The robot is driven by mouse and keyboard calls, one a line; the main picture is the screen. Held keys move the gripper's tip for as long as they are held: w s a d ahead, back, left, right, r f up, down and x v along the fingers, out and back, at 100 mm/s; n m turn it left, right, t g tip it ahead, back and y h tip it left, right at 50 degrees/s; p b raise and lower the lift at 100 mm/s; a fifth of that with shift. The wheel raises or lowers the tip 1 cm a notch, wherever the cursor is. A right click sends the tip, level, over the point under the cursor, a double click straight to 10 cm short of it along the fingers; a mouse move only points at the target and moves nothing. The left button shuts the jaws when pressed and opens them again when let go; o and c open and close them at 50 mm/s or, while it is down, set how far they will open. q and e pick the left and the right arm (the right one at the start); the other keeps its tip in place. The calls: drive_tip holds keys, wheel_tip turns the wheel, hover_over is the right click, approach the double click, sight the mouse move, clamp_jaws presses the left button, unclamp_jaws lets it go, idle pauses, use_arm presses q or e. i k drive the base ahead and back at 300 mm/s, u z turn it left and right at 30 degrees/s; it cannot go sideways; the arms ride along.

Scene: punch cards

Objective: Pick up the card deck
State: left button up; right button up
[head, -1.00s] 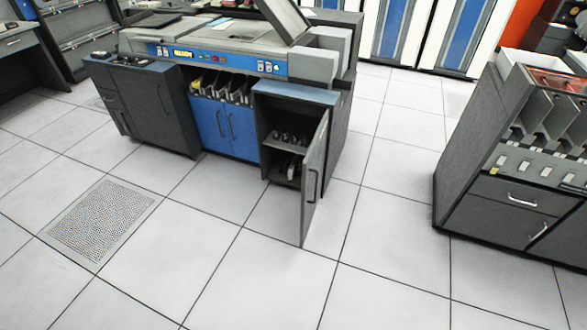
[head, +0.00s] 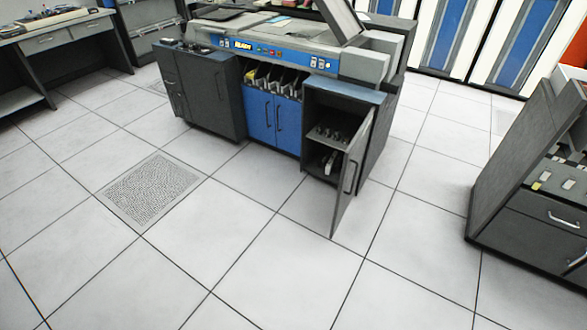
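I cannot make out a card deck for certain in the head view. A grey and blue card machine (head: 300,62) stands at the upper middle, with a lit yellow panel on its blue front. Below it is a row of slots (head: 273,80) with something yellow at the left end. A cabinet on its right side has its door (head: 352,172) standing open. Small light items (head: 331,162) lie on its shelves, too small to identify. Neither of my grippers is in view.
A dark cabinet unit (head: 535,205) with drawers stands at the right edge. A desk (head: 55,40) is at the upper left. Blue and white cabinets (head: 463,45) line the back. The tiled floor (head: 270,265) in front is clear, with a perforated tile (head: 150,188) at left.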

sight(333, 160)
drive_tip(key=u, duration=0.55)
drive_tip(key=i, duration=1)
drive_tip(key=z, duration=0.45)
